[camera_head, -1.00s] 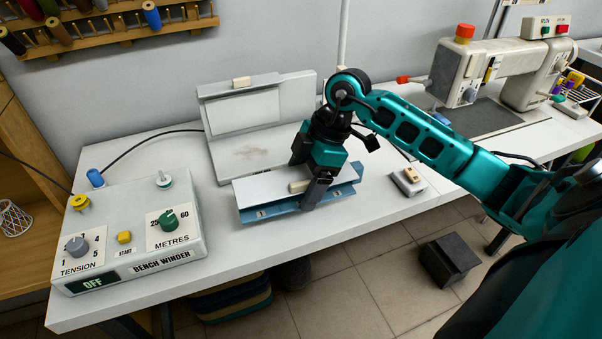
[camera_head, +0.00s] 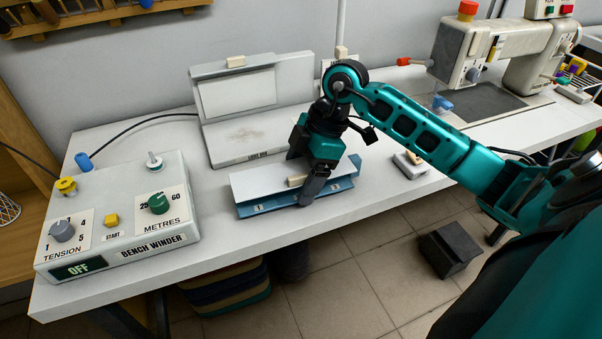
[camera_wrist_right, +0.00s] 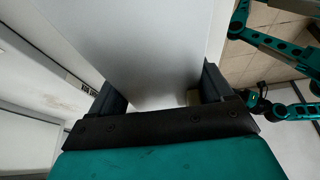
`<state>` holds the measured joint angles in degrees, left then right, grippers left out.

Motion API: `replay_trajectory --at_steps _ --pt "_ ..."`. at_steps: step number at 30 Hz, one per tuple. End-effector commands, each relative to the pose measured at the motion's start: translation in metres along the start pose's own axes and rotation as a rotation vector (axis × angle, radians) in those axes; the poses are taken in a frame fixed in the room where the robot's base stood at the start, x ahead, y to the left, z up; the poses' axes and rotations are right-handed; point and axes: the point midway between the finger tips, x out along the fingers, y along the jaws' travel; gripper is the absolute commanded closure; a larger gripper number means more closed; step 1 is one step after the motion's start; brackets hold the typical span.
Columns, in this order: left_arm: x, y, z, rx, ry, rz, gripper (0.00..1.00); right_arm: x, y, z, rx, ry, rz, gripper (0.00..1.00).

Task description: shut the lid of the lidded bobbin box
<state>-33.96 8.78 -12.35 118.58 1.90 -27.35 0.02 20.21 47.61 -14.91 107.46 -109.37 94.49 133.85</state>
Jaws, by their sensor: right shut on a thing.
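The lidded bobbin box (camera_head: 258,211) is a low blue box near the table's front edge. Its pale grey lid (camera_head: 262,181) lies over it at a slight tilt, with blue showing along the front and right. A cream handle (camera_head: 297,181) sits at the lid's front edge. My right gripper (camera_head: 312,188) reaches down at that edge beside the handle and is shut on the lid. In the right wrist view the pale lid panel (camera_wrist_right: 135,45) runs between the two dark fingers. The exact contact is partly hidden.
A pale grey box (camera_head: 250,138) with a raised back panel stands just behind. The bench winder (camera_head: 120,220) is at the left, with clear table between. A small pale block (camera_head: 410,165) lies right of my gripper. A sewing machine (camera_head: 490,50) stands at the back right.

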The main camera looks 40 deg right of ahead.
Motion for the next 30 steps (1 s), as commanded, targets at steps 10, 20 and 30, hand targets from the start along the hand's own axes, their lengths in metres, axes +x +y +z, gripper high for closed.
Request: replay_trajectory --at_steps 10,20,30 --pt "0.001 0.000 0.003 -0.001 -0.002 -0.001 0.57 0.005 0.000 0.002 0.000 -0.001 0.000 0.54" --pt "0.002 0.000 0.004 -0.004 -0.002 -0.001 0.57 0.010 0.000 0.004 0.001 -0.001 0.000 0.54" --pt "0.002 0.001 0.004 -0.006 -0.002 -0.001 0.57 0.012 0.000 0.005 0.000 -0.001 0.000 0.06"
